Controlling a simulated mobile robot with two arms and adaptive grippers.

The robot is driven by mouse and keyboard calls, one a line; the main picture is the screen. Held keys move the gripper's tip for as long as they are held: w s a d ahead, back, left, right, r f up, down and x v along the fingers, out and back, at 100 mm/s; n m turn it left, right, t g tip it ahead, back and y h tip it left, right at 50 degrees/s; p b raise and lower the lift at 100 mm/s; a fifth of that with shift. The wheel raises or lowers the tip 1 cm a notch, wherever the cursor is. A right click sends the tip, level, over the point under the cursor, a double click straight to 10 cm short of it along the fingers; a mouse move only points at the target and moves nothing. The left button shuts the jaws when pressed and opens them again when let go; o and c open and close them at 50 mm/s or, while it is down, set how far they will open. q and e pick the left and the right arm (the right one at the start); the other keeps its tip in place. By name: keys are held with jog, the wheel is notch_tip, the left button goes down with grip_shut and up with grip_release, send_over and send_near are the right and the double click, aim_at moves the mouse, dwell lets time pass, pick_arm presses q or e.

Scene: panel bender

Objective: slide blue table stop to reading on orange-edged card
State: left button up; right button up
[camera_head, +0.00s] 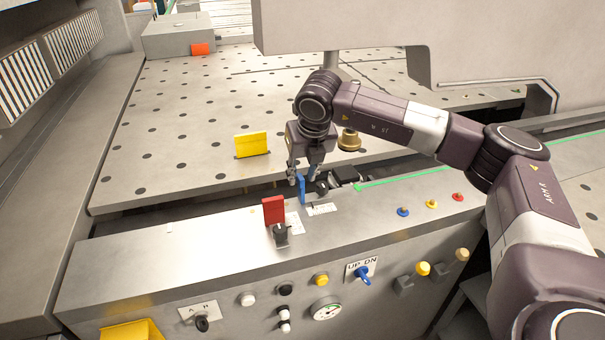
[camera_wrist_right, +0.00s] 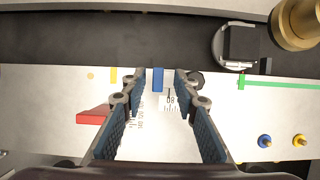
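The blue table stop (camera_head: 302,188) stands upright on the rail along the front of the table, beside a white scale label (camera_head: 321,209). In the right wrist view, the blue stop (camera_wrist_right: 158,79) lies between the two fingers of my right gripper (camera_wrist_right: 159,87), with a gap on both sides. The gripper is open and points down over the rail. The scale (camera_wrist_right: 173,102) shows a mark near 80 just right of the stop. A small orange-red piece (camera_head: 201,48) is at the grey box far back; no writing is readable on it. My left gripper is out of view.
A red stop (camera_head: 274,210) stands left of the blue one. A yellow plate (camera_head: 252,144) and a brass knob (camera_head: 349,140) are on the perforated table (camera_head: 190,110). A black clamp (camera_head: 344,175) and a green strip (camera_head: 405,177) lie to the right.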

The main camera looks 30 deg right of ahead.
jog(key=d+v, duration=0.1)
jog(key=v, duration=1)
jog(key=shift+s+a+r, duration=0.3)
jog(key=shift+a+r, duration=0.1)
jog(key=shift+a, duration=0.1)
jog(key=p+x, duration=0.4)
jog(key=x, duration=0.7)
jog(key=shift+w+a+p, duration=0.15)
jog(key=shift+p, duration=0.15)
jog(key=shift+w+f, duration=0.25)
jog(key=shift+f, duration=0.3)
grip_shut()
